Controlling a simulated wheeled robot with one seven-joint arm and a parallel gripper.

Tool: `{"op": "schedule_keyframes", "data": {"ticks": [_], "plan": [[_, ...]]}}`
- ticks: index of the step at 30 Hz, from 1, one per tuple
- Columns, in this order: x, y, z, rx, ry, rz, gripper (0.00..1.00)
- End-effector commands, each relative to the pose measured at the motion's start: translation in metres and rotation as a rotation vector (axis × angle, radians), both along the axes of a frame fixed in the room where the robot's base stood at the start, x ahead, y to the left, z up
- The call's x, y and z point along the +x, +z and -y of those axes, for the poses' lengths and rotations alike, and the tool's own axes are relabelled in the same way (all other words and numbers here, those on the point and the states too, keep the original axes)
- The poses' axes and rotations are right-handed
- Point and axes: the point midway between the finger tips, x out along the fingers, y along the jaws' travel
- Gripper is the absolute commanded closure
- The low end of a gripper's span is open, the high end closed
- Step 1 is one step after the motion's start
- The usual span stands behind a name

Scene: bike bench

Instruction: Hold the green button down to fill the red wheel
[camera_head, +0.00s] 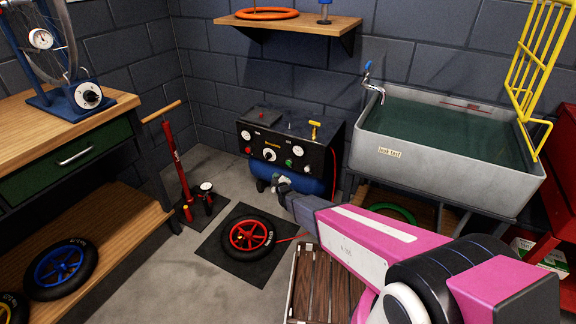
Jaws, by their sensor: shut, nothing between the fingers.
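The red wheel (248,236) with its black tyre lies flat on a dark mat (212,246) on the floor. A red hose (290,239) runs from it to the right. Behind it stands a compressor with a black panel (255,146) and a blue tank (316,186). The green button (289,163) is small and sits on the panel's lower right part, near a white gauge (297,150). My gripper (277,180) is shut and empty, in front of the compressor and just below the green button in the picture. I cannot tell whether it touches the panel.
A grey sink (447,172) filled with dark water stands right of the compressor. A red floor pump (181,175) stands left of it. A wooden workbench (75,130) is at the left, with a blue wheel (60,264) on its lower shelf. A slatted crate (301,292) is below my arm.

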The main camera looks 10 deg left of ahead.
Motion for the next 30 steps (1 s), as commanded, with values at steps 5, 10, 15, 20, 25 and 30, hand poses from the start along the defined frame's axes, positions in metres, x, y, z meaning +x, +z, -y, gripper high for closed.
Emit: {"op": "schedule_keyframes", "data": {"ticks": [5, 10, 15, 20, 25, 30], "plan": [[0.018, -0.001, 0.005, 0.001, -0.001, 0.000, 1.00], [0.039, -0.001, 0.013, 0.000, -0.001, 0.000, 1.00], [0.058, -0.001, 0.020, 0.001, -0.001, 0.000, 1.00], [0.072, -0.001, 0.024, 0.001, -0.001, -0.001, 1.00], [0.078, 0.000, 0.027, 0.001, -0.001, -0.001, 1.00], [0.080, 0.000, 0.028, 0.000, 0.000, -0.002, 1.00]]}}
